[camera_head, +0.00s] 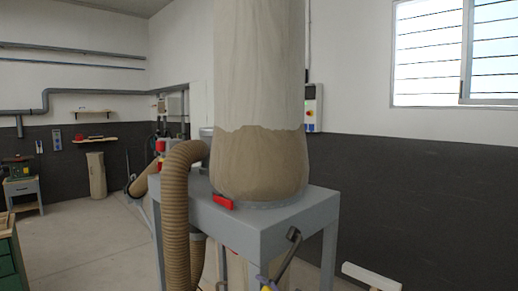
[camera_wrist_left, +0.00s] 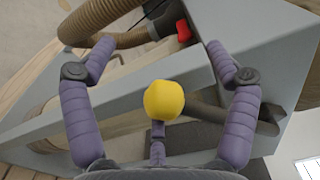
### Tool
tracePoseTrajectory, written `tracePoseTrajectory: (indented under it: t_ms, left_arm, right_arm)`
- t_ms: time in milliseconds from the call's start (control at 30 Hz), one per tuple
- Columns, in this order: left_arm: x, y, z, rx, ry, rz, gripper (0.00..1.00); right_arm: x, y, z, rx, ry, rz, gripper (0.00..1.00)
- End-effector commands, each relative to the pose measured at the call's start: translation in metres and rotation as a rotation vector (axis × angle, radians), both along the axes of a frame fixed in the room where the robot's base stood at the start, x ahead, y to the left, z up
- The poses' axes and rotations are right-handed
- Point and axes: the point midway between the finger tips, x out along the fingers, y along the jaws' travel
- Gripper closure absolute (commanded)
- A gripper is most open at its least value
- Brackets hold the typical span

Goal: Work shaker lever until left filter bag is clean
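A tall filter bag (camera_head: 260,80) stands on a grey metal stand (camera_head: 235,222). Its upper cloth is pale; its lower part (camera_head: 258,165) is darker brown, with an uneven border. A dark lever (camera_head: 285,255) is on the stand's front side, angled down to the left. In the left wrist view its bar (camera_wrist_left: 222,118) runs behind a yellow knob (camera_wrist_left: 164,100). My left gripper (camera_wrist_left: 160,48) is open, its purple fingers spread on either side of the knob with visible gaps. A third finger is partly hidden below the knob. My right gripper is in neither view.
A ribbed brown hose (camera_head: 176,215) hangs at the stand's left, and a red clamp (camera_head: 222,201) sits at the bag's base. A pale board (camera_head: 370,276) is low at the right. A green cabinet (camera_head: 10,258) stands at left. The floor between is clear.

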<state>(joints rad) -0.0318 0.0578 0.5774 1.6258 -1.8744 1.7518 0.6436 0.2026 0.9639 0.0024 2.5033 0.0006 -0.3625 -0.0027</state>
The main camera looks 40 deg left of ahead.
Motion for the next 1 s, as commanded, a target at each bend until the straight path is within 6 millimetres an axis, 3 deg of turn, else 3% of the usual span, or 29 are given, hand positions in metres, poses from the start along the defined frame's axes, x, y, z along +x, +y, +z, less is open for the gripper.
tracePoseTrajectory:
  t_ms: [167,500,1000]
  left_arm:
    - [-0.011,0.001,0.014,0.001,-0.001,0.0,0.14]
    - [-0.012,0.001,0.013,0.0,0.001,0.0,0.14]
    - [0.024,-0.002,-0.029,0.001,0.001,0.0,0.14]
  right_arm:
    - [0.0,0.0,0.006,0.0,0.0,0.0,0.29]
    - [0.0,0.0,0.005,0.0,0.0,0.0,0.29]
    - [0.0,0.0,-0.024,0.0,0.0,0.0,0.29]
